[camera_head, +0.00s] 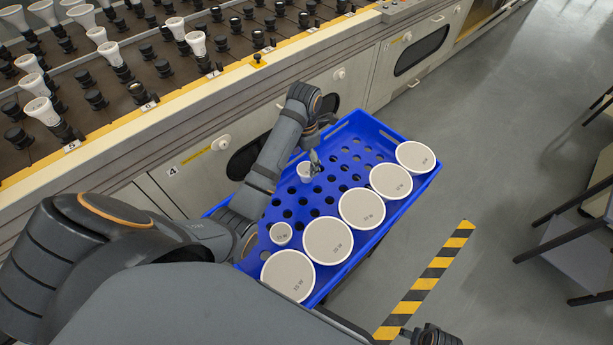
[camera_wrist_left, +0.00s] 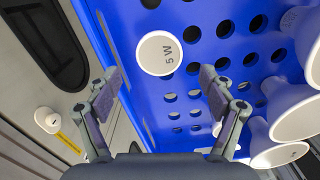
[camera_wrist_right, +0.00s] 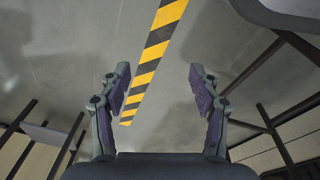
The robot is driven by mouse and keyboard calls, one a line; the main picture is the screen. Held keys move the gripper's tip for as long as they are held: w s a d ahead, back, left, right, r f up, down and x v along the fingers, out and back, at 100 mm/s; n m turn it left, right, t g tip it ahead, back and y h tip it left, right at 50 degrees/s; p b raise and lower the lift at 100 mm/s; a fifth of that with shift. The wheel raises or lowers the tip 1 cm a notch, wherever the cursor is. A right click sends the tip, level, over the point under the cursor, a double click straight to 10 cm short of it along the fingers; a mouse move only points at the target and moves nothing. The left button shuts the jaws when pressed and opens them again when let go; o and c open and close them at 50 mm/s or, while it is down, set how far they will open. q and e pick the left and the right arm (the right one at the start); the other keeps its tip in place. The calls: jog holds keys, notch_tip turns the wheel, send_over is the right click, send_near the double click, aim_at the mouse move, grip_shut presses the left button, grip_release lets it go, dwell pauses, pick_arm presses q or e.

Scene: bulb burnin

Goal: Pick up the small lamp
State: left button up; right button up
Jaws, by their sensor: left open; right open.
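A small white lamp (camera_head: 304,171) stands in a hole of the blue tray (camera_head: 421,180). In the left wrist view a round white lamp face marked 5 W (camera_wrist_left: 159,50) lies ahead, between the lines of the fingers. My left gripper (camera_head: 314,164) is open and empty, close beside the small lamp in the head view; a finger overlaps it there. A second small lamp (camera_head: 280,233) sits at the near left end of the tray. My right gripper (camera_wrist_right: 160,82) is open and empty over the floor, away from the tray.
Several large white lamps (camera_head: 362,208) line the tray's right side. Behind stands a long bench (camera_head: 215,110) with sockets and bulbs. A striped yellow-black floor band (camera_head: 425,283) and dark-legged furniture (camera_head: 575,235) are at right; the floor between is clear.

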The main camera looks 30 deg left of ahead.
aim_at(306, 169)
pick_arm(q)
jog(key=f+b, duration=0.2)
jog(key=shift+w+d+f+b, duration=0.1)
jog(key=shift+w+f+b, duration=0.1)
jog(key=shift+f+b, duration=0.2)
notch_tip(306, 169, down, 2)
jog(key=shift+f+b, duration=0.2)
jog(key=shift+b, duration=0.6)
pick_arm(e)
jog(key=a+r, duration=0.3)
jog(key=r, duration=1)
jog(key=shift+w+r+y, duration=0.3)
jog(key=shift+w+r, duration=0.1)
jog(key=shift+w, duration=0.05)
pick_arm(q)
jog(key=shift+c, duration=0.4)
jog(key=c, duration=1.2)
